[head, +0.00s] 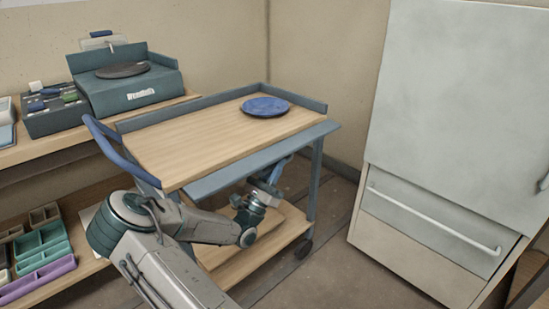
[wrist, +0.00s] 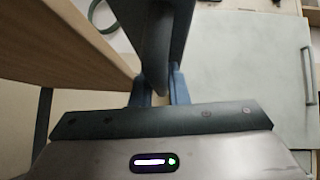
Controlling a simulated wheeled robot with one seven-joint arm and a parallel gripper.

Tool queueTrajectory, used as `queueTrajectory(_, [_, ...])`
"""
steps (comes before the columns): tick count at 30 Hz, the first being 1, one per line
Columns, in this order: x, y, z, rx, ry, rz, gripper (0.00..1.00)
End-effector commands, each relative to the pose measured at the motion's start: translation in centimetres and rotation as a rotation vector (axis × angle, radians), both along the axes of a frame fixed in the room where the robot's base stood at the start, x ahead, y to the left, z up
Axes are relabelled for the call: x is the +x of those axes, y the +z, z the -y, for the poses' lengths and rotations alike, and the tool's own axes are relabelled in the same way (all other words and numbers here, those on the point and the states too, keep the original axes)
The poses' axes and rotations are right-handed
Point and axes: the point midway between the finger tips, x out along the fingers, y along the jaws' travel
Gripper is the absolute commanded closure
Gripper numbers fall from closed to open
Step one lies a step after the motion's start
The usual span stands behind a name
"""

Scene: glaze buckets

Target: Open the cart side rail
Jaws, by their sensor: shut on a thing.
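The cart (head: 190,146) has a wooden top with blue-grey raised rails at the back and right end. Its front side rail (head: 225,178) is a long blue-grey panel along the near edge, leaning outward and a little below the top. My gripper (head: 278,167) reaches up from below near the rail's right part. In the wrist view the rail (wrist: 158,45) is a dark panel running up between the two blue fingers of my gripper (wrist: 160,88), which are shut on it. The exact contact is partly hidden in the head view.
A blue plate (head: 265,107) lies on the cart top. A blue push handle (head: 118,150) is at its left end, and a lower shelf (head: 255,250) is below. A white cabinet (head: 455,90) stands right. A bench (head: 60,148) with scales is behind left. Floor is clear between cart and cabinet.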

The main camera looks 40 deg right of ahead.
Motion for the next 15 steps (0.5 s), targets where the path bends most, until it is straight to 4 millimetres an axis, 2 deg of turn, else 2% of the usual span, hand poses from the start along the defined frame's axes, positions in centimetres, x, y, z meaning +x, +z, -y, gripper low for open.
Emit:
queueTrajectory(1, [-0.11, 0.77, 0.01, -0.003, -0.002, -0.019, 1.00])
queueTrajectory(15, [-0.35, 0.43, 0.03, -0.009, -0.001, -0.086, 1.00])
